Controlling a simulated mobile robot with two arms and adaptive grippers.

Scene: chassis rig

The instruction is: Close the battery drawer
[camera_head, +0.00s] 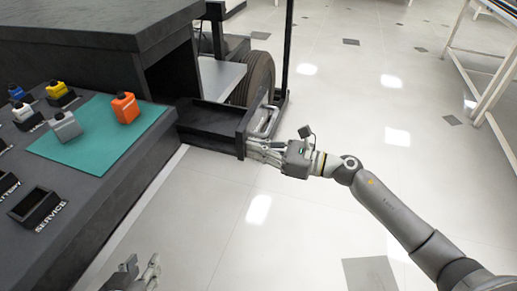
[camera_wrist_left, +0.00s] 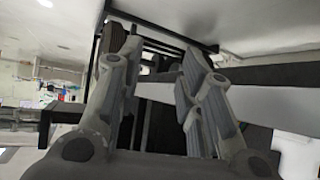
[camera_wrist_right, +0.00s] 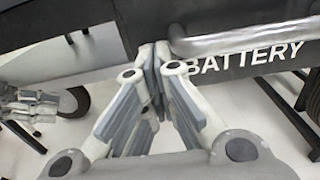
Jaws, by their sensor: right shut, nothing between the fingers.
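The battery drawer (camera_head: 212,120) is a dark open-topped box pulled out from the rig, with a pale metal bar handle (camera_head: 266,122) on its front. In the right wrist view its dark front panel (camera_wrist_right: 280,62) reads BATTERY, below the handle (camera_wrist_right: 240,40). My right gripper (camera_head: 250,150) is shut and empty, with its fingertips at the drawer front near the handle's lower end; whether they touch the panel is unclear. My left gripper (camera_head: 142,270) is low in the head view, away from the drawer. Its fingers (camera_wrist_left: 165,55) are apart and empty.
The dark rig bench (camera_head: 90,205) fills the left, with a teal mat (camera_head: 90,145) carrying an orange block (camera_head: 125,107) and a grey block (camera_head: 65,125). A wheel (camera_head: 258,78) and a black post (camera_head: 288,45) stand behind the drawer.

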